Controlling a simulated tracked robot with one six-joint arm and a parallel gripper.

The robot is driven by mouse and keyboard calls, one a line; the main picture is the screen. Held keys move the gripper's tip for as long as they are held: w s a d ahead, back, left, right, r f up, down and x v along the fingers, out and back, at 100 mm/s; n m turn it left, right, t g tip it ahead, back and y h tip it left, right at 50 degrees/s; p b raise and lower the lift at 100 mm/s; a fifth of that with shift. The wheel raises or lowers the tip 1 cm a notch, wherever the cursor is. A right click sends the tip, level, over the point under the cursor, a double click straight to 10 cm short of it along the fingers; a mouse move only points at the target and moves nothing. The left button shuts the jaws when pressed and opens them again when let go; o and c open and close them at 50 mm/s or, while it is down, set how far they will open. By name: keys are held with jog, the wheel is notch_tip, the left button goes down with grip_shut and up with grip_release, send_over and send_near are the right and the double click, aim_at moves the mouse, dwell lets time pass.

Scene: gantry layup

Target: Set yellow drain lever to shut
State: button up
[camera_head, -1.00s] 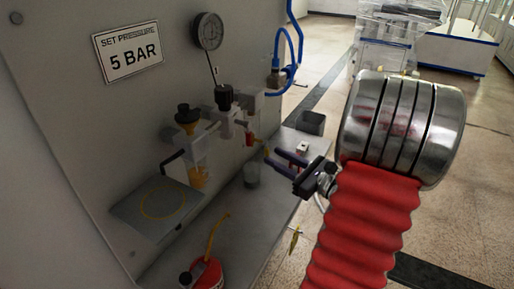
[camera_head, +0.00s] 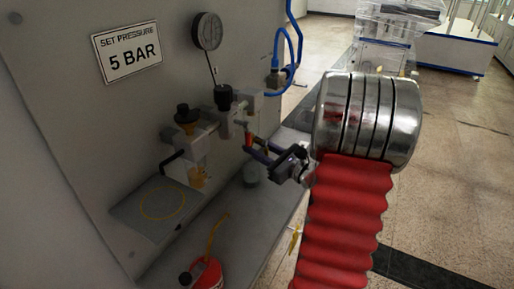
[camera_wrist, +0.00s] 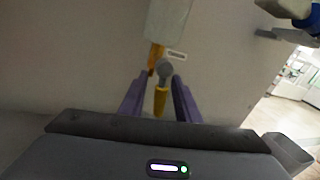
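The yellow drain lever (camera_wrist: 160,101) shows in the wrist view, pointing down the picture from a round grey knob. My gripper (camera_wrist: 161,82) has its two purple fingers apart, one on each side of the lever, with gaps visible on both sides. In the head view my gripper (camera_head: 257,149) is at the right end of the row of valve fittings, and its fingers and body hide most of the lever there. An orange-yellow part (camera_wrist: 154,57) sits just beyond the left finger, below a pale grey block (camera_wrist: 168,20).
In the head view, a pressure gauge (camera_head: 207,31) and a regulator with a black knob (camera_head: 223,97) are on the panel. An orange-yellow bowl (camera_head: 197,176) hangs at left. A red can (camera_head: 208,274) stands below. Open floor lies to the right.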

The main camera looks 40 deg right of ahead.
jog(key=shift+c, duration=0.2)
grip_shut()
jog(key=shift+d+n, duration=0.1)
jog(key=shift+n, duration=0.3)
jog(key=shift+w+d+r+n+t+y, duration=0.15)
jog(key=shift+d+r+n+t+y, duration=0.35)
jog(key=shift+n, duration=2.05)
jog(key=shift+w+d+r+n+t+y, duration=0.15)
jog(key=shift+r+n+y, duration=0.6)
jog(key=shift+n, duration=1.85)
jog(key=shift+w+d+r+n+t+y, duration=0.2)
jog(key=shift+d+r+n+y, duration=0.45)
jog(key=shift+n, duration=1.9)
jog(key=shift+a+r, duration=0.2)
jog(key=shift+a, duration=0.1)
